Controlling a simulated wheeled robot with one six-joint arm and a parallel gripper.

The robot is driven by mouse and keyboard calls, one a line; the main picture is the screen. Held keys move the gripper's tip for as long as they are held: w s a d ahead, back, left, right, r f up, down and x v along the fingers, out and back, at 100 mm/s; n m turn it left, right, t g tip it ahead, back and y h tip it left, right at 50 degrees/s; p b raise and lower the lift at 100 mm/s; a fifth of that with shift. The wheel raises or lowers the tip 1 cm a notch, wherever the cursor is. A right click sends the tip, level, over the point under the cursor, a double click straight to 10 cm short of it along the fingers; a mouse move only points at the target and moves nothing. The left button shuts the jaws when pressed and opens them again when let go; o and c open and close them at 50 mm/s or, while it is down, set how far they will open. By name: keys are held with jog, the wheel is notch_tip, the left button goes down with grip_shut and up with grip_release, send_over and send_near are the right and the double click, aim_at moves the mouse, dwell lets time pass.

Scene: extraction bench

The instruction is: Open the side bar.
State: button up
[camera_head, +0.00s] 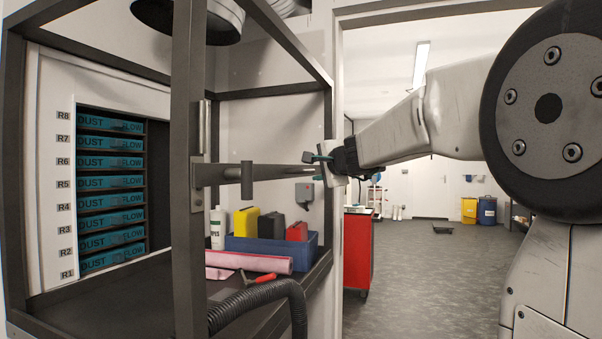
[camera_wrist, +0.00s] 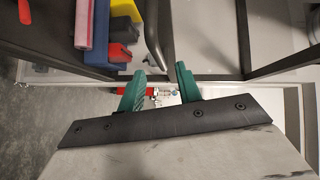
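The side bar (camera_head: 222,173) is a dark flat bar running level across the open side of the metal frame, from a bracket on the near post to the far side. A short upright dark handle (camera_head: 247,180) stands on it. My gripper (camera_head: 312,158) is near the bar's far end, with green fingers, well apart from the handle. In the wrist view my gripper (camera_wrist: 160,70) has its two green fingers spread, with nothing held between them. I cannot tell from that view which dark strip is the bar. The bar looks shut across the opening.
Behind the bar, a blue bin (camera_head: 272,251) holds yellow, black and red items beside a white bottle (camera_head: 217,228). A pink roll (camera_head: 250,262) and black hose (camera_head: 262,293) lie in front. Teal filters (camera_head: 111,190) fill a rack at left. A red cabinet (camera_head: 357,250) stands right of the frame.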

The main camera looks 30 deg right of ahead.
aim_at(309, 171)
jog(key=w, duration=0.4)
jog(key=w+f, duration=0.1)
jog(key=w, duration=0.1)
jog(key=shift+w+d, duration=0.1)
jog(key=shift+d, duration=0.25)
jog(key=shift+c, duration=0.3)
grip_shut()
